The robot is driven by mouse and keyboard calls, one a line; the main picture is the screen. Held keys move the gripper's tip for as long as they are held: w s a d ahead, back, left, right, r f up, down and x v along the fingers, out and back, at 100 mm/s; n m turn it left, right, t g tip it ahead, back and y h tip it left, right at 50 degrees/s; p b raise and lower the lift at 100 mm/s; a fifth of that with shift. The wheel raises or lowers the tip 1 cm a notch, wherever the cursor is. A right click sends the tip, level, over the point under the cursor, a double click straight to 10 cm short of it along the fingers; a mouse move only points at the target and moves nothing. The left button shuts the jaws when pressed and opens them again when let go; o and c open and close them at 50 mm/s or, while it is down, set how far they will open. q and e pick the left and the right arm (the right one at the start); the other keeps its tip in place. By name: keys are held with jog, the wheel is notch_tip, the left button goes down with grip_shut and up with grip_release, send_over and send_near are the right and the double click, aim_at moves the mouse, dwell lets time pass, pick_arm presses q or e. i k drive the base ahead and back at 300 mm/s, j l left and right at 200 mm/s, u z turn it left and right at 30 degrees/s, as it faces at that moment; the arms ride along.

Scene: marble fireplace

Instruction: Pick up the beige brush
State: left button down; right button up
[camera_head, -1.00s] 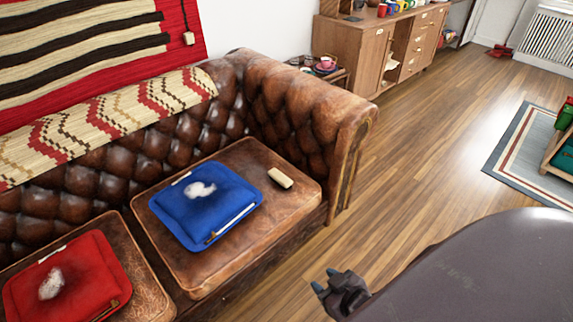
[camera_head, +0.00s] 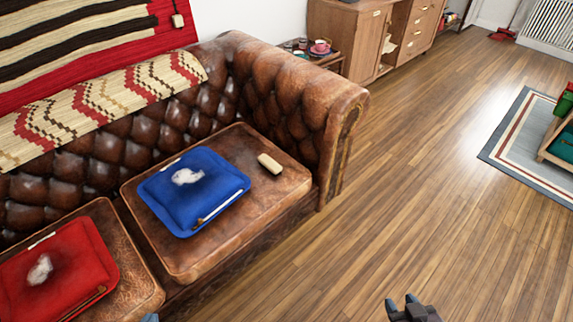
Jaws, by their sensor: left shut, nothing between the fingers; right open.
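The beige brush (camera_head: 270,163) is a small pale block lying on the right seat cushion of the brown leather sofa, right of a blue cushion (camera_head: 195,190). It is clear of the grippers. My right gripper (camera_head: 402,302) is open and empty at the bottom edge, over the wooden floor, in front and to the right of the sofa. Only a small tip of my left gripper (camera_head: 150,317) shows at the bottom edge, in front of the sofa seat. It is shut with nothing held; the rest is out of view.
The tufted sofa arm (camera_head: 345,115) rises right of the brush. The blue cushion bears a whitish tuft and a thin stick; a red cushion (camera_head: 90,265) is on the left seat. The wooden floor (camera_head: 420,190) is open to the right, up to a rug (camera_head: 510,150).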

aim_at(267, 164)
jog(key=i+l, duration=0.5)
jog(key=i+l+u, duration=0.15)
jog(key=l, duration=0.25)
jog(key=i+l+u, duration=0.1)
jog(key=i+l, duration=0.25)
jog(key=l+u, duration=0.1)
jog(key=u, duration=0.85)
